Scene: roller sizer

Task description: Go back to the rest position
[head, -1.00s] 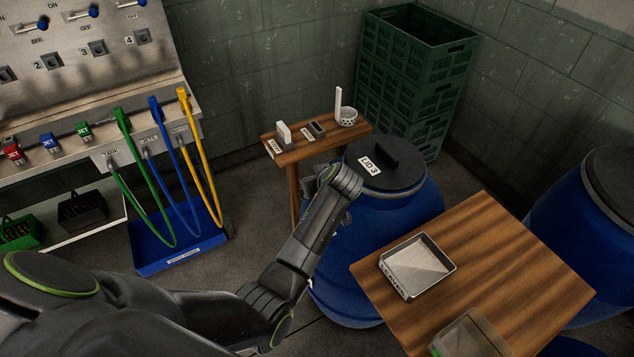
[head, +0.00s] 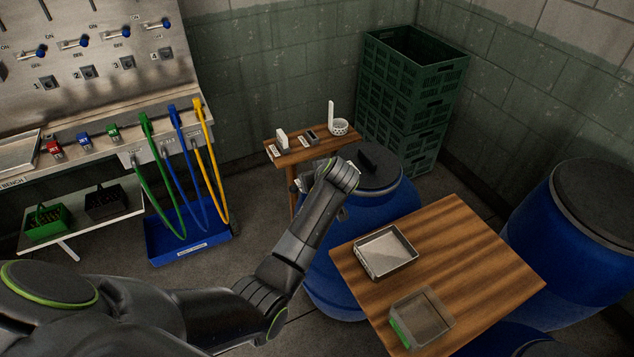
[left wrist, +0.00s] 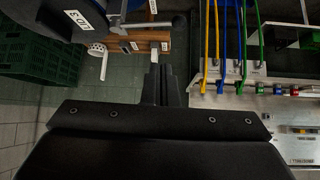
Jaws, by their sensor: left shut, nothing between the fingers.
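My left arm comes in from the lower left in the head view and its wrist is in front of the blue barrel (head: 395,203). In the left wrist view my left gripper (left wrist: 163,84) has its two fingers together, with nothing between them. In the head view the gripper is mostly hidden behind the wrist. The black barrel lid (head: 378,172) is partly covered by my wrist; its LID 3 label (left wrist: 76,20) shows in the left wrist view. My right gripper is not in view.
A wooden table (head: 470,255) holds a metal tray (head: 386,276) and a clear-walled tray (head: 421,342). A small wooden shelf (head: 309,154) stands behind the barrel. Green crates (head: 410,100) are stacked in the corner. Hoses (head: 203,160) hang into a blue tray (head: 188,245). Floor shows between.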

